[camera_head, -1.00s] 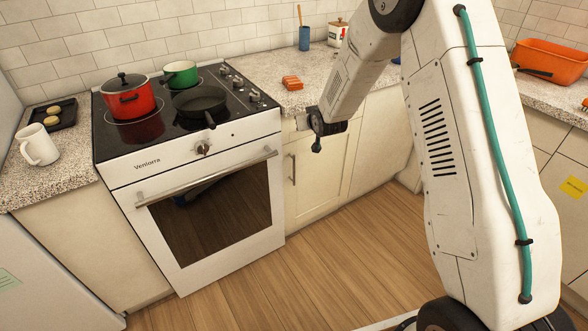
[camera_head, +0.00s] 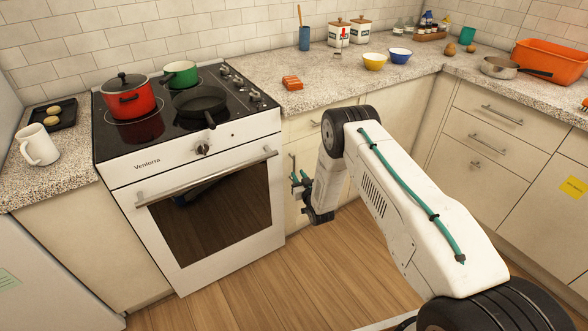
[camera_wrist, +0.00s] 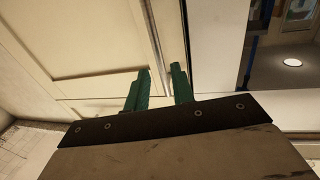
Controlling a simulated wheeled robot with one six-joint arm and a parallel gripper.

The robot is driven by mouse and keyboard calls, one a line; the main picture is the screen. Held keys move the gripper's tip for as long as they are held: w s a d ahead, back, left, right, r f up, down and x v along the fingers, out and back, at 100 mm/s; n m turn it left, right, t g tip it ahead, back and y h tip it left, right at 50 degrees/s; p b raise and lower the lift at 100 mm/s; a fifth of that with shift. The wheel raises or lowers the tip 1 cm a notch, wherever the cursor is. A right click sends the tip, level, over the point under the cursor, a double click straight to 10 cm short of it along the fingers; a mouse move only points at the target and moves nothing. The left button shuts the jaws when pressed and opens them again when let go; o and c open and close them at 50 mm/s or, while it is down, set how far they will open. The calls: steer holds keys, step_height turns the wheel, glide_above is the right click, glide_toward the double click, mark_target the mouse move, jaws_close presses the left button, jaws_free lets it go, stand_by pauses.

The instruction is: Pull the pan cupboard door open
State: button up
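The cream cupboard door (camera_head: 304,152) is under the counter, just right of the oven, and looks closed. Its upright metal handle (camera_head: 292,165) is near the door's left edge, partly behind my fingers. My gripper (camera_head: 300,181) is at the handle's lower part, with its green fingers apart. In the wrist view, the panelled door (camera_wrist: 80,40) fills the upper left. My gripper (camera_wrist: 160,90) shows there with a gap between its fingers, and a thin strip runs down toward that gap. I cannot tell whether the strip is the handle or the door edge, or whether the fingers touch it.
The white oven (camera_head: 205,190) with its long bar handle (camera_head: 207,176) is close on the left. A drawer handle (camera_head: 314,123) is above the door. The wooden floor (camera_head: 290,275) in front is clear. Pots and a pan (camera_head: 200,102) stand on the stove.

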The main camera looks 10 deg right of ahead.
mark_target(294, 168)
steer(key=shift+w+a, duration=0.15)
steer(key=shift+w, duration=1.25)
steer(key=shift+w+a, duration=0.15)
steer(key=shift+w, duration=1.2)
jaws_close()
